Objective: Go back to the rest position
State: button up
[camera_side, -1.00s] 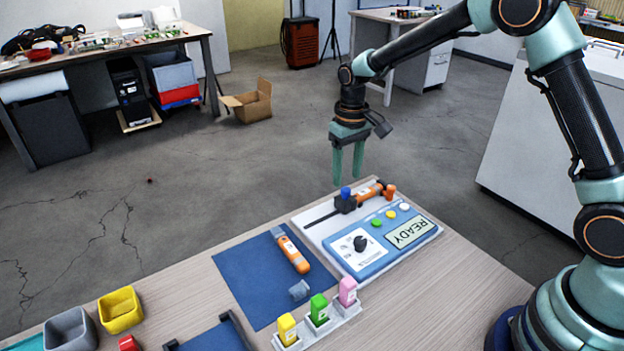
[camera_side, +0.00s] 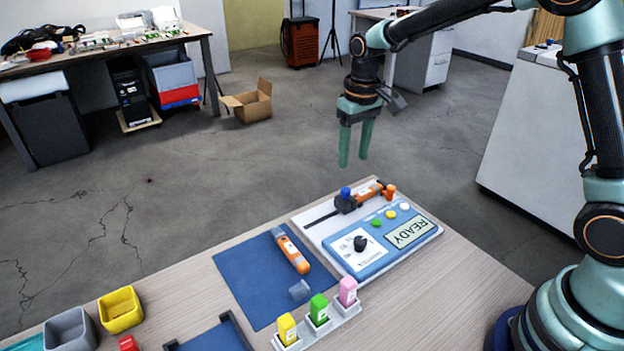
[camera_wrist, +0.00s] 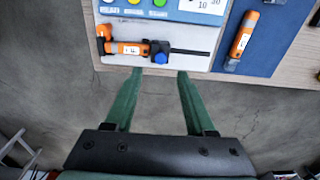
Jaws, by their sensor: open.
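My gripper (camera_side: 354,146) is open and empty. In the side view it hangs in the air above the far edge of the table, clear of everything, with its fingers pointing down. In the wrist view its two green fingers (camera_wrist: 157,80) stand apart with nothing between them. Below and in front of it lies the calibration device (camera_side: 370,270), its screen reading READY. An orange sensor (camera_side: 368,192) lies in the device's slot beside a dark clamp with a blue knob (camera_side: 346,192); it also shows in the wrist view (camera_wrist: 128,49).
A second orange sensor (camera_side: 291,250) and a grey cap (camera_side: 299,290) lie on the blue mat (camera_side: 245,290). A white rack (camera_side: 338,324) holds yellow, green and pink blocks. Yellow (camera_side: 120,310) and grey (camera_side: 70,330) bins stand at the left. The air around my gripper is free.

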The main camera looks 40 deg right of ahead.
jog(key=s+d+r+t, duration=0.1)
jog(key=s+r+t, duration=0.1)
jog(key=s+r, duration=0.3)
jog(key=s+r+t, duration=0.3)
jog(key=s+r, duration=0.2)
jog(key=s, duration=0.7)
jog(key=shift+s+d, duration=0.35)
jog(key=shift+r, duration=0.15)
dwell(0.4)
